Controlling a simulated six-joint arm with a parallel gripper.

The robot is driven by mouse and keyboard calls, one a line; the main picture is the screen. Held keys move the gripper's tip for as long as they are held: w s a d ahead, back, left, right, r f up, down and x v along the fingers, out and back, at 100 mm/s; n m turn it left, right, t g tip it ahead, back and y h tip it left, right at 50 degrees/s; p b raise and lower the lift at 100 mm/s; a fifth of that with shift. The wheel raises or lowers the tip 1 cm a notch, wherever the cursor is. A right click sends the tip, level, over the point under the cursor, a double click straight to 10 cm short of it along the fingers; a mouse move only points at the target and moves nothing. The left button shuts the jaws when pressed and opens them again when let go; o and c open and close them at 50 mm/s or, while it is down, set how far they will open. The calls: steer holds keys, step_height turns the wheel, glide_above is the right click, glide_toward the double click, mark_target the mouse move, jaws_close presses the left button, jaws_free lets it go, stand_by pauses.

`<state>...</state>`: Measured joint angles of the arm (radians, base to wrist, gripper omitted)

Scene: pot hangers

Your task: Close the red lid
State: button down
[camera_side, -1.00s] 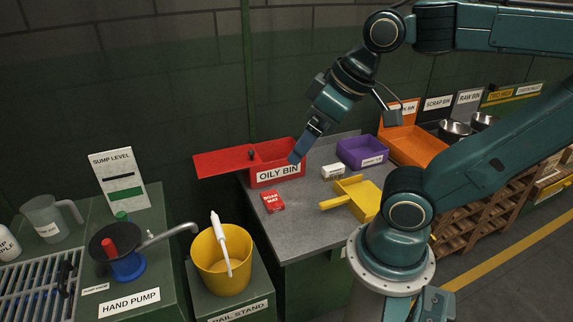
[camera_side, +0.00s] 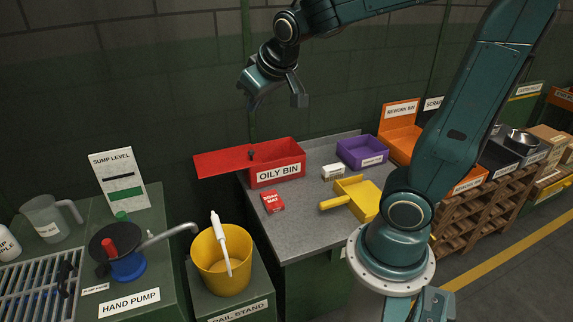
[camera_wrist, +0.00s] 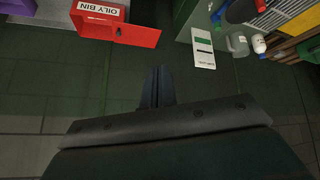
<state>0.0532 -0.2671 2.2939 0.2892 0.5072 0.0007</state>
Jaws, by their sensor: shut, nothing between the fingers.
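The red lid (camera_side: 220,161) stands out to the left of the red oily bin (camera_side: 290,155), past the bench edge, and the bin's top is uncovered. A small dark knob shows where lid and bin meet. In the wrist view the lid (camera_wrist: 140,36) and the oily bin (camera_wrist: 84,24) show at the top, upside down. My gripper (camera_side: 252,108) is raised above and behind the lid, apart from it. Its fingers (camera_wrist: 157,72) are together and empty in the wrist view, over the dark wall and floor.
A yellow pail (camera_side: 222,262) and a hand pump (camera_side: 122,262) stand at left. The air around my gripper is clear.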

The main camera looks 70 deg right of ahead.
steer(key=w+d+f+h, duration=0.4)
steer(key=w+d+f, duration=0.3)
steer(key=w+d, duration=0.25)
steer(key=w+d+f+h, duration=0.5)
steer(key=w+d+f, duration=0.2)
steer(key=w+d, duration=0.25)
steer(key=d+f+n+t, duration=0.1)
steer(key=f+n, duration=0.3)
steer(key=f, duration=0.8)
steer(key=d+f+n+t, duration=0.2)
steer(key=f+n+t, duration=0.2)
steer(key=f, duration=0.9)
steer(key=shift+d+n, duration=0.3)
steer(key=shift+n, duration=0.5)
steer(key=shift+w+d+h, duration=0.1)
steer(key=shift+w+h, duration=0.1)
steer(key=shift+h, duration=0.1)
glide_above(247, 166)
steer(key=w+a, duration=0.2)
steer(key=a, duration=0.1)
steer(key=shift+w+d+f, duration=0.1)
steer(key=shift+d+f, duration=0.05)
steer(key=shift+s+d+f, duration=0.2)
steer(key=shift+s+d, duration=0.35)
steer(key=shift+d, duration=0.2)
steer(key=shift+s+d+f, duration=0.2)
steer(key=shift+s+d, duration=0.3)
steer(key=shift+d, duration=0.2)
